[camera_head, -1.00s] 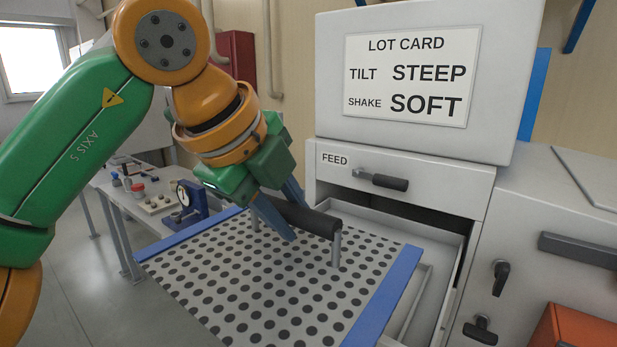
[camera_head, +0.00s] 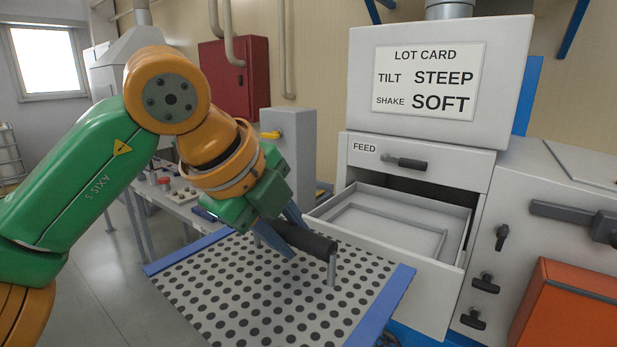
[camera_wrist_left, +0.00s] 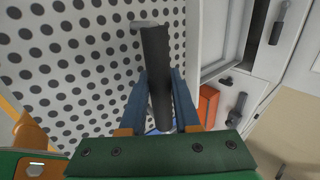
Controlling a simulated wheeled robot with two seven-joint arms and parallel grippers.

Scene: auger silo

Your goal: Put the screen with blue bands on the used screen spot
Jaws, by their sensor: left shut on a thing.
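The screen with blue bands (camera_head: 270,290) is a flat white perforated plate with round dark holes, a blue band along its left and right edges and a dark bar handle on top. My left gripper (camera_head: 284,238) is shut on that dark handle and holds the screen in front of the machine. The left wrist view shows the handle (camera_wrist_left: 157,70) between the blue fingers, with the perforated plate (camera_wrist_left: 60,70) behind it. The used screen spot cannot be made out. My right gripper is not in view.
An open drawer (camera_head: 455,262) with an empty frame inside stands behind the screen, under the FEED panel (camera_head: 420,160) and lot card (camera_head: 430,80). An orange box (camera_head: 565,310) is at the right. A bench (camera_head: 180,208) with small parts stands behind my left arm.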

